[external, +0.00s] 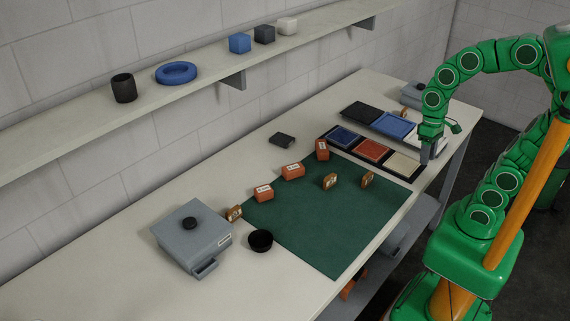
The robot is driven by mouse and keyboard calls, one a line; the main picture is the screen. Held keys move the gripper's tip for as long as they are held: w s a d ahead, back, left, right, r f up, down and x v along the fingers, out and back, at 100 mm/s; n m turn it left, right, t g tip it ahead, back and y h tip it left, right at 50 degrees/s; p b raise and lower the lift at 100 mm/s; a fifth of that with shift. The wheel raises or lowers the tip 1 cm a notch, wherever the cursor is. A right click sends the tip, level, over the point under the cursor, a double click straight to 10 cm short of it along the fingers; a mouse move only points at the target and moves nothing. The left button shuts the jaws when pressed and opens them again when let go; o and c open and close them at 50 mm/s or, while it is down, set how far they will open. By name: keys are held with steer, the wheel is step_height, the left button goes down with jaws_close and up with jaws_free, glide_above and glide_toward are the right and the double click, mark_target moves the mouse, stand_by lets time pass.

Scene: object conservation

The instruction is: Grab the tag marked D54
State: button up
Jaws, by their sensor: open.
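Several small tan tags stand on the table: one on the green mat (329,181), another to its right (367,179), and one at the mat's left corner (234,213). Their markings are too small to read, so I cannot tell which is D54. Orange blocks with white labels stand along the mat's back edge, including one at the left (264,193), one in the middle (292,171) and one at the right (322,149). My gripper (427,158) points down at the right end of the dark tray, apart from the tags. It is open and looks empty.
A dark tray (411,177) holds blue, orange and cream squares. More trays lie behind it. A grey box (190,232) with a black knob and a black round pot (260,240) stand at the left. The wall shelf (205,92) holds small items. The mat's front is clear.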

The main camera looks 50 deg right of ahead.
mark_target(232, 210)
steer(key=w+a+m+y, duration=0.4)
steer(key=w+a, duration=0.8)
steer(key=a, duration=0.3)
steer(key=w+a+m+y, duration=0.35)
steer(key=w+a, duration=0.75)
steer(key=a, duration=0.4)
steer(key=w+a+f+m+t+y, duration=0.1)
steer(key=w+a+f+m, duration=0.2)
steer(key=w, duration=0.3)
steer(key=w+a+f+m+y, duration=0.1)
steer(key=w+a+f+m, duration=0.2)
steer(key=w+a+f, duration=0.2)
steer(key=w+a+f+m+t+y, duration=0.1)
steer(key=w+a+f+m+y, duration=0.1)
steer(key=w+a+f+m, duration=0.2)
steer(key=shift+w+a+t, duration=0.15)
steer(key=shift+w+a, duration=0.4)
steer(key=shift+w, duration=0.25)
steer(key=shift+w+a+t, duration=0.15)
steer(key=shift+w+a, duration=0.4)
steer(key=shift+w, duration=0.25)
steer(key=shift+x, duration=3.95)
steer(key=shift+d+f, duration=0.1)
steer(key=shift+f, duration=0.05)
jaws_close()
